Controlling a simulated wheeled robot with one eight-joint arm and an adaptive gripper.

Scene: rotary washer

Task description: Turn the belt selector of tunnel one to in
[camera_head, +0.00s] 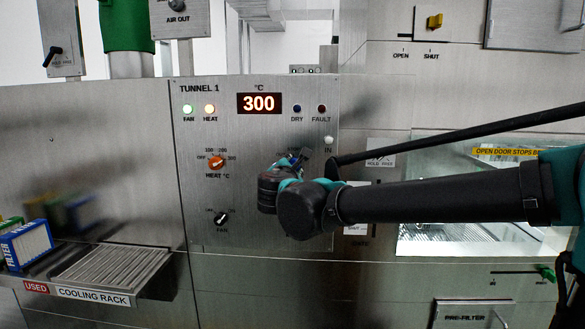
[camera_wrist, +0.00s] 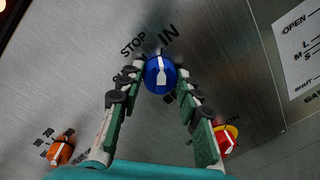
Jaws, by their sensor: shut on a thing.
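The belt selector is a blue knob (camera_wrist: 160,78) with a white pointer, in the middle of the wrist view. STOP is printed at its upper left and IN at its upper right; the pointer points up, roughly between the two words. My gripper (camera_wrist: 161,84) has one finger on each side of the knob and is shut on it. In the head view my gripper (camera_head: 290,170) is at the right part of the Tunnel 1 panel (camera_head: 200,235), and my arm hides most of the selector area.
The orange heat knob (camera_head: 216,162) and black fan knob (camera_head: 222,217) are left of my gripper. In the wrist view a red knob on yellow (camera_wrist: 226,140) sits close to the right finger. A cooling rack (camera_head: 110,270) juts out at lower left.

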